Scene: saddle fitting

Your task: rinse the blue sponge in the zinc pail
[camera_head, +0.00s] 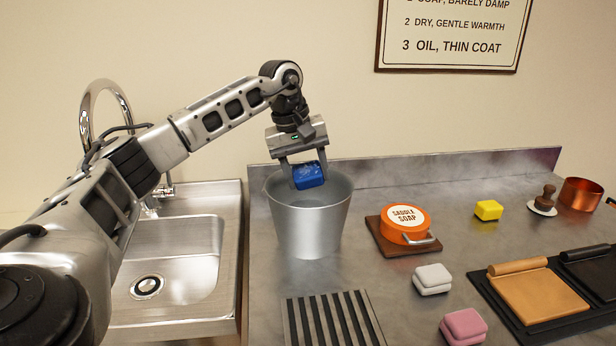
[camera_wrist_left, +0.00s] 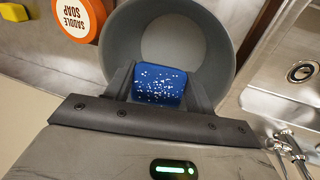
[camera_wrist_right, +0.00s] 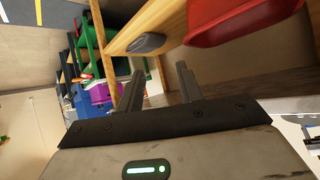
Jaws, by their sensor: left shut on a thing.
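The blue sponge (camera_head: 309,175) is between the fingers of my left gripper (camera_head: 305,168), which is shut on it. They are over the mouth of the zinc pail (camera_head: 311,228). The left wrist view shows the sponge (camera_wrist_left: 158,88) with white specks on its face and the pail's inside (camera_wrist_left: 172,45) behind it. The sponge looks to be about at the height of the rim; I cannot tell whether it touches water. My right gripper (camera_wrist_right: 158,85) shows only in the right wrist view, open and empty, away from the counter.
The sink (camera_head: 175,265) and tap (camera_head: 105,110) are left of the pail. A slatted rack (camera_head: 333,318) lies in front. The saddle soap tin (camera_head: 405,222) on a board, yellow (camera_head: 488,210), white (camera_head: 433,279) and pink (camera_head: 463,327) sponges are to the right.

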